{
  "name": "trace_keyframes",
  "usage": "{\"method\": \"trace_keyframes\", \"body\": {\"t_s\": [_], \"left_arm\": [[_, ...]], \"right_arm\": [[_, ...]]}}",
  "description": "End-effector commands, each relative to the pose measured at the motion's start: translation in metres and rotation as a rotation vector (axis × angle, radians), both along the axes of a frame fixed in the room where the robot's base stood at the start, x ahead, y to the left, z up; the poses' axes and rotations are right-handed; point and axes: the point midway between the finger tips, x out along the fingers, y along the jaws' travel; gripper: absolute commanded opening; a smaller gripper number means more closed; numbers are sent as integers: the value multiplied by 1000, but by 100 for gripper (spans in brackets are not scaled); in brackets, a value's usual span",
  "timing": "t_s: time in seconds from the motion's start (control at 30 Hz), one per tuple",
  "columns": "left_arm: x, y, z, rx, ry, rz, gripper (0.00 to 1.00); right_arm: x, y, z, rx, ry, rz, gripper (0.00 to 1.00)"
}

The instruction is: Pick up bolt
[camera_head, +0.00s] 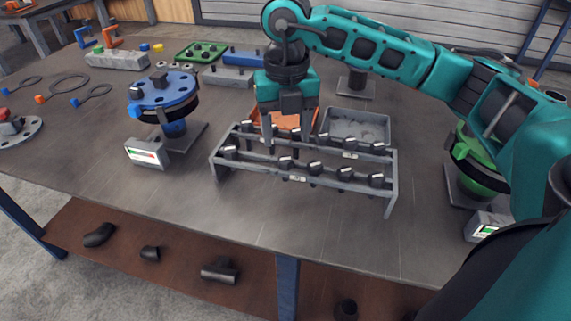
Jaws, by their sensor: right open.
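Several dark bolts stand in two rows on a grey rack (306,176) in the middle of the table. One bolt (286,163) is in the front row, and another (350,143) is in the back row. My right gripper (283,148) points down over the left-middle part of the rack, its fingers apart around the back row. A dark bolt shows near its fingers, but I cannot tell whether they touch it. My left gripper is not in view.
A blue flange (163,92) on a stand is left of the rack, and a green flange (478,165) is at the right, partly behind my arm. An orange tray (312,121) and a grey tray (357,125) lie behind the rack. Bare table lies in front.

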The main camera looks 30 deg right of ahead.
Motion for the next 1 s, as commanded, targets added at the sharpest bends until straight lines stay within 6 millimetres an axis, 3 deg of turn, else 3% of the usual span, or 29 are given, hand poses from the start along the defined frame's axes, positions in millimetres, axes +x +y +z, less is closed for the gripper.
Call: {"method": "trace_keyframes", "body": {"t_s": [0.3, 0.63, 1.0], "left_arm": [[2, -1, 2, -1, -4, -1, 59], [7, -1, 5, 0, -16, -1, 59], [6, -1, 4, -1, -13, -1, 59]], "right_arm": [[-2, 2, -44, -1, 4, 1, 60], [-1, 3, -51, 0, 1, 1, 59], [-1, 3, -50, 0, 1, 1, 23]]}}
